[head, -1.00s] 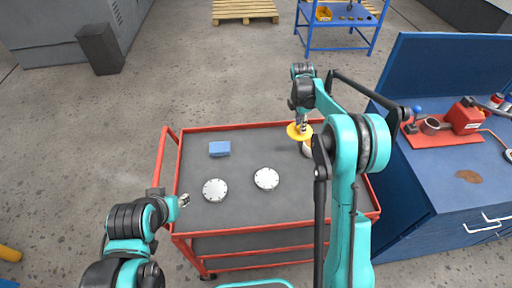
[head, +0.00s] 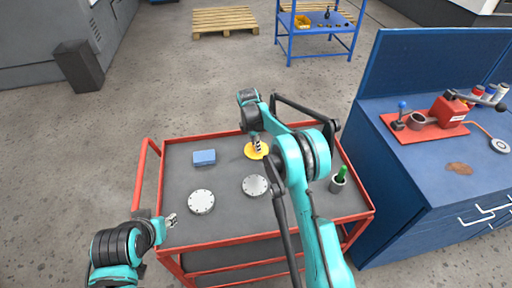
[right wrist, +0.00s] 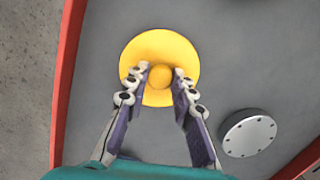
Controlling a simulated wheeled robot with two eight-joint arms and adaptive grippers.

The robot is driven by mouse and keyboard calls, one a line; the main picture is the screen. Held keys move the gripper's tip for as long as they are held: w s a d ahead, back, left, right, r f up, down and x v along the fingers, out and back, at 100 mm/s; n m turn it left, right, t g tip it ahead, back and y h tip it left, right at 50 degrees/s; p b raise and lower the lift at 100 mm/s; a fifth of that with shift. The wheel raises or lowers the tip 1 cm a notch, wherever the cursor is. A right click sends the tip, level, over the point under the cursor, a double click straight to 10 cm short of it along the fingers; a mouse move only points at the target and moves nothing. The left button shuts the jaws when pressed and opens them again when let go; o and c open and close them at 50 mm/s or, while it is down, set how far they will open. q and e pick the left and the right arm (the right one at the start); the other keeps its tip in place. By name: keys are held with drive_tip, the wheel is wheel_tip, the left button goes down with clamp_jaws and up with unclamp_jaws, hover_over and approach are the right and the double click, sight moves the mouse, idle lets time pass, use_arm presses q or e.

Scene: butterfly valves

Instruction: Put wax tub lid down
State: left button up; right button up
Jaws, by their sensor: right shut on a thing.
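The wax tub lid is a yellow round disc (head: 248,153) with a knob in its middle. It is over the far part of the grey cart top (head: 225,220). In the right wrist view the lid (right wrist: 158,50) looks flat over the grey surface; I cannot tell whether it touches. My right gripper (head: 257,147) is above the lid, its fingers (right wrist: 161,73) shut on the knob from both sides. My left gripper (head: 172,220) is at the cart's near left edge, away from the lid; its jaws are too small to read. No tub is clearly visible; my right arm hides part of the cart.
A blue block (head: 204,157) and two pale bolted discs, one left (head: 201,202) and one nearer the middle (head: 255,185), lie on the cart. A grey cup with a green object (head: 338,184) stands at right. A red rail (head: 140,180) borders the cart. A blue workbench (head: 440,190) is right.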

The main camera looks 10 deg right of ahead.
drive_tip(key=shift+f, duration=0.2)
drive_tip(key=o, duration=0.9)
drive_tip(key=shift+c, duration=0.2)
